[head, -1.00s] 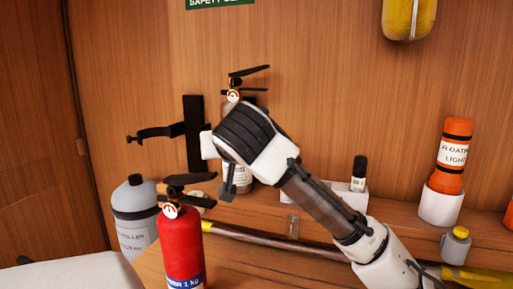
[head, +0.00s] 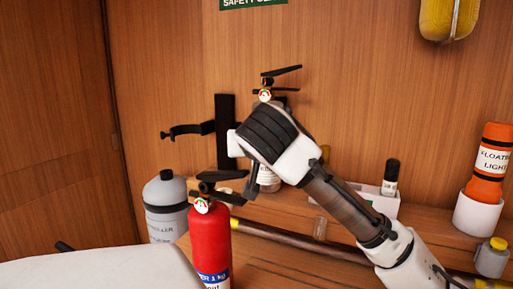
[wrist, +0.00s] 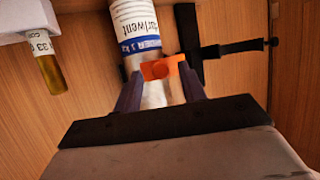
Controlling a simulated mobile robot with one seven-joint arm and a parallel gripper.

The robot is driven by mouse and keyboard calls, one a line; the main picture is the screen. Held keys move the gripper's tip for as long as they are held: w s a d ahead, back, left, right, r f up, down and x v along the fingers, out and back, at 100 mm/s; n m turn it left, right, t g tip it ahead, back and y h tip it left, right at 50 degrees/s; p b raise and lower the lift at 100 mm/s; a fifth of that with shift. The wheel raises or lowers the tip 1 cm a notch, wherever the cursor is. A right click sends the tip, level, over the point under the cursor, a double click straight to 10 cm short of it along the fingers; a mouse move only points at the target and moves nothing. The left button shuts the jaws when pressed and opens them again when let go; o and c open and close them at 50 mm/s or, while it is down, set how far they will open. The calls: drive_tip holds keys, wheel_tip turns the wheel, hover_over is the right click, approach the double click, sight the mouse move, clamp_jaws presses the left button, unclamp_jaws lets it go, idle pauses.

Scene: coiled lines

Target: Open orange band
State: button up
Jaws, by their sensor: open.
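The orange band (wrist: 162,68) shows in the wrist view, across a silver cylinder with a white and blue label (wrist: 135,25). Its tab lies between the two fingers of my gripper (wrist: 160,82), which are apart on either side of it. I cannot tell whether they touch it. In the head view the extinguisher (head: 268,181) stands against the wood wall, mostly behind my wrist, and the band is hidden there. My gripper also shows in the head view (head: 250,187), its fingers partly hidden by the wrist.
A black wall bracket (head: 225,130) with an outstretched strap (head: 188,131) is left of the extinguisher. A red extinguisher (head: 210,245) stands in front, with a grey cylinder (head: 165,195) at left. A black-capped bottle (head: 390,178) and an orange float light (head: 489,165) are at right.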

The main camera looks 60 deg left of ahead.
drive_tip(key=b+v, duration=0.2)
drive_tip(key=v, duration=1.1)
drive_tip(key=shift+s+d, duration=0.2)
drive_tip(key=shift+d, duration=0.15)
drive_tip(key=shift+r, duration=0.15)
drive_tip(key=shift+c, duration=0.2)
